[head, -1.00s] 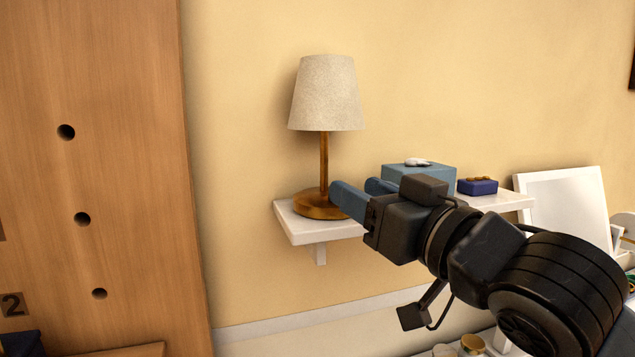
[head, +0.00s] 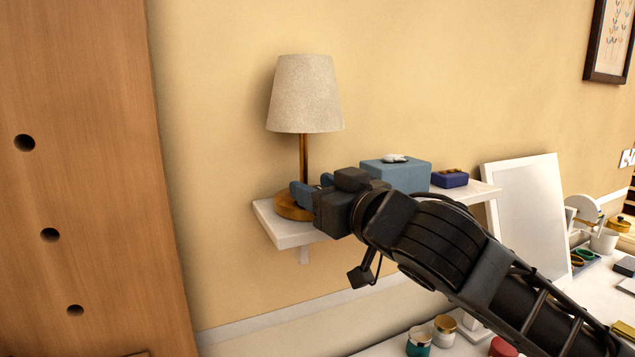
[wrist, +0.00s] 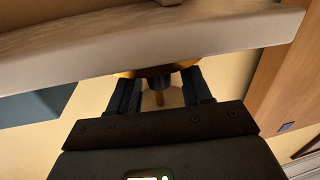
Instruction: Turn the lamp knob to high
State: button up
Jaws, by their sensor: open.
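The lamp (head: 305,95) has a pale fabric shade, a thin wooden stem and a round wooden base (head: 290,208). It stands upright on the left end of the white wall shelf (head: 290,236). My gripper (head: 312,188) is open at the right front side of the base, its blue fingers partly covering it. In the upside-down wrist view, a dark round knob (wrist: 158,82) projects from the base between my two fingers (wrist: 158,88). I see no firm contact with it. The knob's setting cannot be read, and the head view hides the knob.
A blue tissue box (head: 395,176) and a small dark blue box (head: 449,179) stand farther right on the shelf. A white panel (head: 523,215) leans on the wall. Jars (head: 420,342) stand on the white surface below. A tall wooden panel (head: 85,180) is at left.

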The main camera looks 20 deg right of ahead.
grip_shut()
dwell(0.5)
